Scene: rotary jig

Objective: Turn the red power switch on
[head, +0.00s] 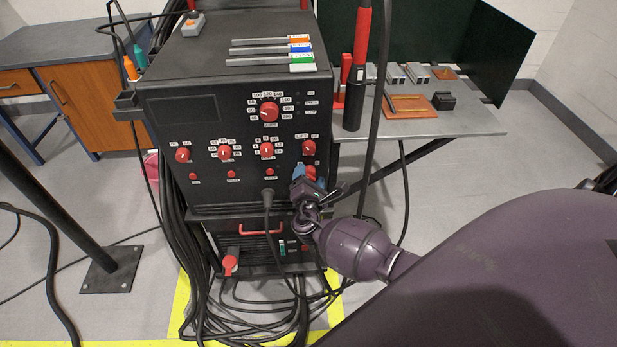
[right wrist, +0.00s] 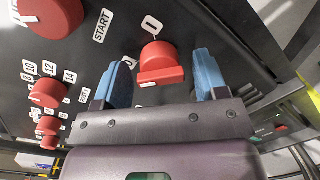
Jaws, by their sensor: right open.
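The red power switch (right wrist: 161,58) is a rotary knob with a flat raised grip, on the black front panel of the machine. In the head view the switch (head: 310,172) is at the panel's lower right, partly hidden by my gripper. My right gripper (head: 309,186) is at the panel in front of it. In the right wrist view its blue fingers (right wrist: 162,80) are open, one on each side of the switch, with visible gaps. My left gripper is not in view.
Other red knobs, including a START knob (right wrist: 52,14), lie near the switch. A thick black cable (head: 267,215) plugs into the panel left of my gripper. A grey side table (head: 460,122) stands at the right. Cables hang around the machine.

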